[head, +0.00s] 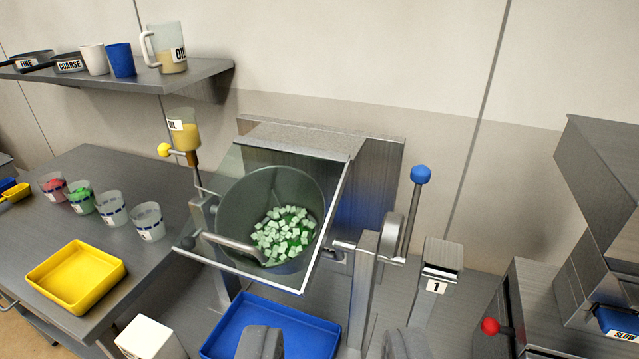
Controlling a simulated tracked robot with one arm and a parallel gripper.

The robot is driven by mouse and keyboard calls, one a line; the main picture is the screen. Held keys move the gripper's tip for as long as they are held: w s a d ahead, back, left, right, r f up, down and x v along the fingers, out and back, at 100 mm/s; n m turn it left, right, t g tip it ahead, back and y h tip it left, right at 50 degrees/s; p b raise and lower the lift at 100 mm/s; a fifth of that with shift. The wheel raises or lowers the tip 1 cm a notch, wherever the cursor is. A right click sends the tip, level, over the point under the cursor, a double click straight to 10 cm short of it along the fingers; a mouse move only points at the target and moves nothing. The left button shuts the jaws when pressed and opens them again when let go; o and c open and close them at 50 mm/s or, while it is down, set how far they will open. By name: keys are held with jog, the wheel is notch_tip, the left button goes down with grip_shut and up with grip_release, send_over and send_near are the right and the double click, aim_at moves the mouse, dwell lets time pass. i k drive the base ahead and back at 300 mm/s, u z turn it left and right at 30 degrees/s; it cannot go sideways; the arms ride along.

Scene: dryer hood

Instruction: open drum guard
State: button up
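The drum guard (327,225) is a clear pane with a pale metal edge, sloping down from a grey hood. It covers the front of the drum (235,205), which seems shut behind it. A bar handle (230,243) with a dark knob at its left end sits low on the guard. Pale green and white cubes (285,235) lie in the drum. My gripper (332,343) shows as two grey fingers at the bottom edge, spread apart with nothing between them. It is nearer to me and lower than the guard, not touching it.
A blue tray (235,325) lies below the drum. A blue-knobbed lever (421,175) and a post marked 1 (436,285) stand to the right. A red-knobbed machine (490,326) is at lower right. Left is a table with cups (148,222) and a yellow tray (78,278).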

aim_at(212, 238)
jog(key=z, duration=0.05)
jog(key=k, duration=0.65)
jog(key=i, duration=1.6)
jog(key=u, duration=0.6)
